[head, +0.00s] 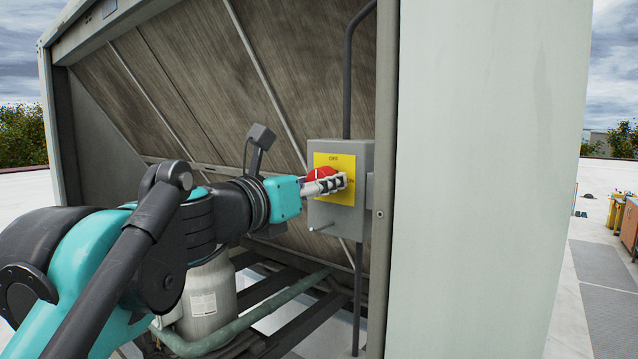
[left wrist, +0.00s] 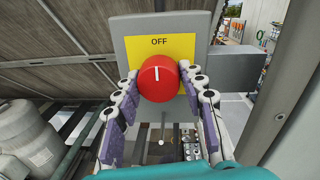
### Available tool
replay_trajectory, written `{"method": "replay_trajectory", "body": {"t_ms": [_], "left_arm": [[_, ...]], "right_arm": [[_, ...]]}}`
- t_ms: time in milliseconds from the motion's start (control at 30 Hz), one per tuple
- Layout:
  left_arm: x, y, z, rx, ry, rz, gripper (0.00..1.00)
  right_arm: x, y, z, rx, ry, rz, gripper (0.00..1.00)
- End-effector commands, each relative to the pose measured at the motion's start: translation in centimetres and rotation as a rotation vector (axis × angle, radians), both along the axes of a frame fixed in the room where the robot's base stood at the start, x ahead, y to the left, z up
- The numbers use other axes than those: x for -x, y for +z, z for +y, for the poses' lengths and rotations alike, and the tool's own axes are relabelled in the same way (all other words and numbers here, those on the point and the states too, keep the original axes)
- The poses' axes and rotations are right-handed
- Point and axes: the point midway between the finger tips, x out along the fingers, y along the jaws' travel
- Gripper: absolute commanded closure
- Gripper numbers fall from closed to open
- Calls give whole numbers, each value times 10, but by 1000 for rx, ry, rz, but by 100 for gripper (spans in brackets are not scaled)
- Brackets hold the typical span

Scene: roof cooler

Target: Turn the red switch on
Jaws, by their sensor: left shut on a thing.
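The red switch (left wrist: 158,78) is a round knob with a white line on it, seen in the left wrist view. The line points up toward the word OFF on the yellow plate (left wrist: 187,47). The plate is on a grey box (head: 357,219) inside the cooler housing. My left gripper (left wrist: 158,84) has one finger on each side of the knob and is shut on it. In the head view the red switch (head: 322,173) is partly hidden behind my left gripper (head: 330,184). My right gripper is not in view.
A pale housing panel (head: 480,180) stands close on the right of the box. A grey lever (head: 331,227) sticks out from the box's lower front. A grey tank (head: 208,300) and pipes are below. A dark conduit (head: 347,80) runs up from the box.

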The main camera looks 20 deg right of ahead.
Motion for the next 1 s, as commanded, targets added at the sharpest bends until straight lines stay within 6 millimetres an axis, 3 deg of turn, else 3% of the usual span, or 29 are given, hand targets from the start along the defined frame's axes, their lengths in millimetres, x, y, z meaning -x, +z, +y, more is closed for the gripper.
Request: {"method": "replay_trajectory", "body": {"t_ms": [367, 1000], "left_arm": [[0, 0, 0, -63, -1, -83, 89], [-1, 0, 1, -415, 2, -533, 89]], "right_arm": [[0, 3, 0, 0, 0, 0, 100], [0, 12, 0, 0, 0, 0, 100]]}}
